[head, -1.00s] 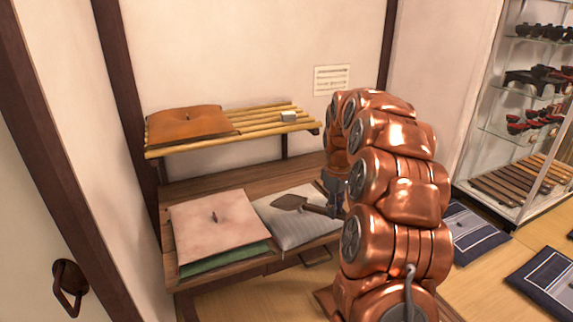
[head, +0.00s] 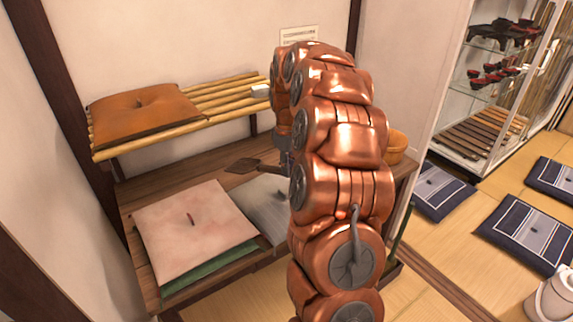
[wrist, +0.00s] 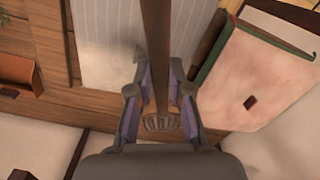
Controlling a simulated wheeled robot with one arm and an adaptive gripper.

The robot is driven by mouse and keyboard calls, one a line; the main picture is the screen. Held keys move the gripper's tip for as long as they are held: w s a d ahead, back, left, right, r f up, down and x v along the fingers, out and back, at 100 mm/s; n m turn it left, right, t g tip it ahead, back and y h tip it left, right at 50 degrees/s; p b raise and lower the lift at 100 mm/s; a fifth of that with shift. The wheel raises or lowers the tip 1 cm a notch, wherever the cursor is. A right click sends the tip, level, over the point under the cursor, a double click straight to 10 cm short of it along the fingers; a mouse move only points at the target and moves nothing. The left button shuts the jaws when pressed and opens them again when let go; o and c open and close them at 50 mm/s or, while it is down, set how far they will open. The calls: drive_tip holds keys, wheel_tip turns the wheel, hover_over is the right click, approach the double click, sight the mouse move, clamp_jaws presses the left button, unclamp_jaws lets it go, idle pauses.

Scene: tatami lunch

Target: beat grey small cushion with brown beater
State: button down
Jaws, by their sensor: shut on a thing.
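The brown beater (head: 256,166) has a dark flat head on a thin handle. In the wrist view its handle (wrist: 156,45) runs up between the fingers. My gripper (wrist: 157,92) is shut on the handle. The grey small cushion (head: 262,205) is pale and striped and lies on the wooden bench, partly hidden by my arm. In the wrist view the cushion (wrist: 105,42) shows left of the handle. In the head view the beater head appears above and behind the cushion, apart from it.
A pink cushion (head: 195,225) lies on a green one (head: 212,268) at the bench's left. A slatted shelf (head: 215,102) above holds an orange cushion (head: 140,115) and a small pale block (head: 260,91). Navy cushions (head: 525,230) lie on the floor at right, near a glass cabinet (head: 480,130).

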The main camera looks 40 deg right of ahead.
wheel_tip(320, 180, down, 8)
drive_tip(key=b, duration=0.3)
wheel_tip(320, 180, up, 10)
drive_tip(key=p, duration=0.3)
drive_tip(key=shift+f, duration=0.25)
wheel_tip(320, 180, down, 10)
drive_tip(key=b, duration=0.4)
drive_tip(key=shift+s, duration=0.1)
drive_tip(key=r+p, duration=0.3)
drive_tip(key=r, duration=0.7)
drive_tip(key=shift+w, duration=0.2)
drive_tip(key=shift+f, duration=0.15)
